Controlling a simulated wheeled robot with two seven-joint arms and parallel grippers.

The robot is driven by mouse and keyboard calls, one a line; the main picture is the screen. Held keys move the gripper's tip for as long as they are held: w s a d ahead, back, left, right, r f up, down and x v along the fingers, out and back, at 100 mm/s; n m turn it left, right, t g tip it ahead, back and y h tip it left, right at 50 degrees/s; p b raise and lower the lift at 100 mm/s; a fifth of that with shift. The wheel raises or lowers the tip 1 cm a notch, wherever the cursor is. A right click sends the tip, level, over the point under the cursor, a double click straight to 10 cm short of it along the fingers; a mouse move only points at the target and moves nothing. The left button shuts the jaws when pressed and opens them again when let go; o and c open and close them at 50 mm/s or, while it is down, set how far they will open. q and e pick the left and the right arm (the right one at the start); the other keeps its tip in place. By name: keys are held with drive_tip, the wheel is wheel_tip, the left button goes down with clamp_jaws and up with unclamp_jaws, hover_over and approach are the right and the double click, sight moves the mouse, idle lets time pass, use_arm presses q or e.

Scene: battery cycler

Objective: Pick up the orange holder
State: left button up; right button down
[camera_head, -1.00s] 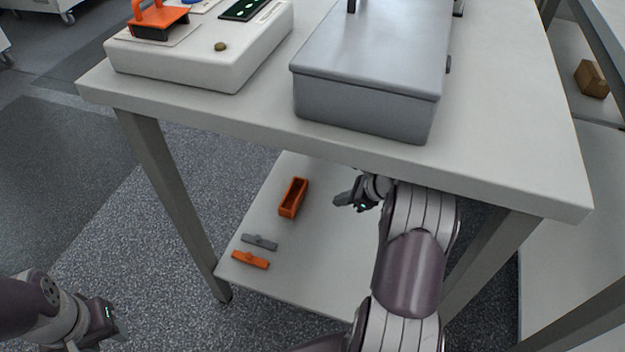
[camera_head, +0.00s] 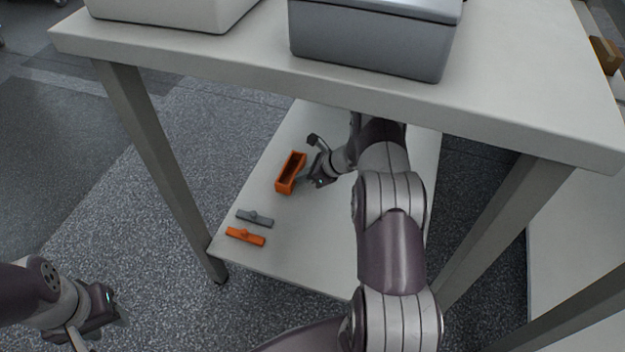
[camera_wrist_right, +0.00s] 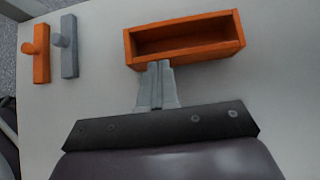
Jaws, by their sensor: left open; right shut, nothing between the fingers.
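The orange holder (camera_head: 290,174) is an open-topped rectangular box on the lower shelf of the table. It also shows in the right wrist view (camera_wrist_right: 185,55), close in front of the fingertips. My right gripper (camera_head: 312,178) is shut and empty, just right of the holder in the head view. Its fingertips (camera_wrist_right: 158,66) are at the holder's near long side in the right wrist view; I cannot tell whether they touch it. My left gripper (camera_head: 122,312) is open, off to the lower left, away from the table.
A grey knobbed piece (camera_head: 254,217) and an orange knobbed piece (camera_head: 246,237) lie on the lower shelf (camera_head: 300,255), nearer its front edge. The tabletop (camera_head: 500,105) overhangs the shelf. A grey box (camera_head: 370,45) stands on top. A table leg (camera_head: 160,170) rises at the left.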

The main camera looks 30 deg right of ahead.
drive_tip(key=w+a+b, duration=0.1)
drive_tip(key=w+a, duration=0.2)
drive_tip(key=w, duration=0.1)
drive_tip(key=w+a, duration=0.4)
drive_tip(key=shift+w+b, duration=0.15)
drive_tip(key=shift+b, duration=0.25)
